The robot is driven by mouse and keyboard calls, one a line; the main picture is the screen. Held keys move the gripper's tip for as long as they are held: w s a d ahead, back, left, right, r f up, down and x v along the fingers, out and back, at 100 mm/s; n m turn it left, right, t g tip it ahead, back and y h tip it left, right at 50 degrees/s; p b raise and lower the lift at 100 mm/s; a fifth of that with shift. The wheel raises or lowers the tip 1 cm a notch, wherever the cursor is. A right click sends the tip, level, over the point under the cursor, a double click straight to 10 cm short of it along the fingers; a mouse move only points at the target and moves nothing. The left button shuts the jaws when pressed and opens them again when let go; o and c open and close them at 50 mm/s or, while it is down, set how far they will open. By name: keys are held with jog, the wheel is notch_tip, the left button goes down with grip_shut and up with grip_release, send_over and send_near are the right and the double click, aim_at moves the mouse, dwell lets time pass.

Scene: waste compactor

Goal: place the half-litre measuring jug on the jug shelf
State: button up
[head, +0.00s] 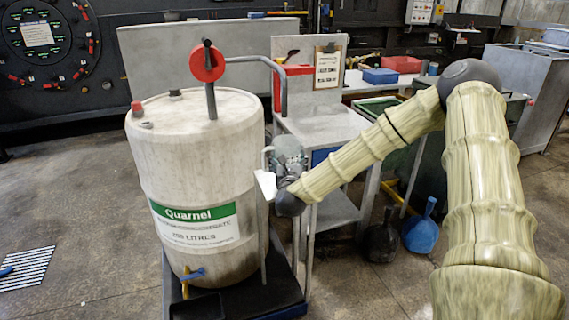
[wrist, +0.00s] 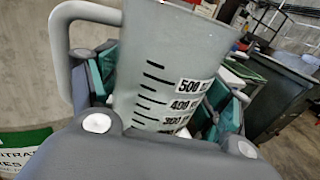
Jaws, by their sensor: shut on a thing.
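The half-litre measuring jug (wrist: 170,65) is pale and translucent, with black marks up to 500 and a grey handle on its left in the wrist view. My gripper (wrist: 165,90) is shut around its body, with teal pads on both sides. In the head view my gripper (head: 291,172) is at the right side of the big drum, in front of the grey metal stand. The jug (head: 287,148) shows small there and partly blends with the gripper. No shelf is clearly marked as the jug shelf. The stand has a top surface (head: 325,124) and a lower shelf (head: 338,211).
The Quarnel drum (head: 195,190) stands on a dark base (head: 235,303), with a red-wheeled hand pump (head: 207,62) on top and a tap (head: 193,274) low in front. A small white plate (head: 265,185) is beside the drum near my gripper.

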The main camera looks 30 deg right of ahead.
jog(key=w, duration=0.3)
jog(key=shift+w+d+f, duration=0.1)
jog(key=shift+d+f, duration=0.1)
jog(key=shift+d, duration=0.15)
jog(key=shift+f+p, duration=0.55)
jog(key=shift+f, duration=1.15)
jog(key=shift+f, duration=0.15)
jog(key=o, duration=1.1)
jog(key=shift+c, duration=0.2)
jog(key=shift+r, duration=0.2)
